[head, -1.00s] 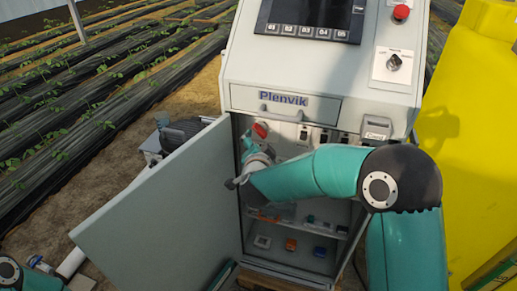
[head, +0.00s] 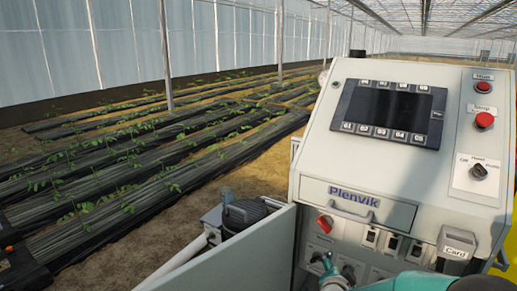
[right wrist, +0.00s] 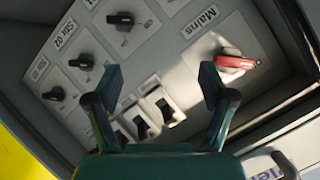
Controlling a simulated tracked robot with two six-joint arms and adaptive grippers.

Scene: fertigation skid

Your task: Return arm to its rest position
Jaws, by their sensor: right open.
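My right gripper (right wrist: 160,88) is open and empty in the right wrist view, its two dark green fingers spread in front of the cabinet's switch panel (right wrist: 178,48). In the head view the same gripper (head: 332,272) shows only partly at the bottom edge, in front of the open cabinet. My teal right forearm is cut off along that edge. The red Mains knob (right wrist: 235,62) sits beyond the right-hand finger, with no contact visible. It also shows in the head view (head: 325,224). My left gripper is not in view.
The grey cabinet door (head: 235,262) stands open to the left. The Plenvik console (head: 395,165) with its screen rises above the opening. Black rotary knobs (right wrist: 120,19) and rocker switches (right wrist: 153,110) line the panel. A motor (head: 245,214) stands behind the door.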

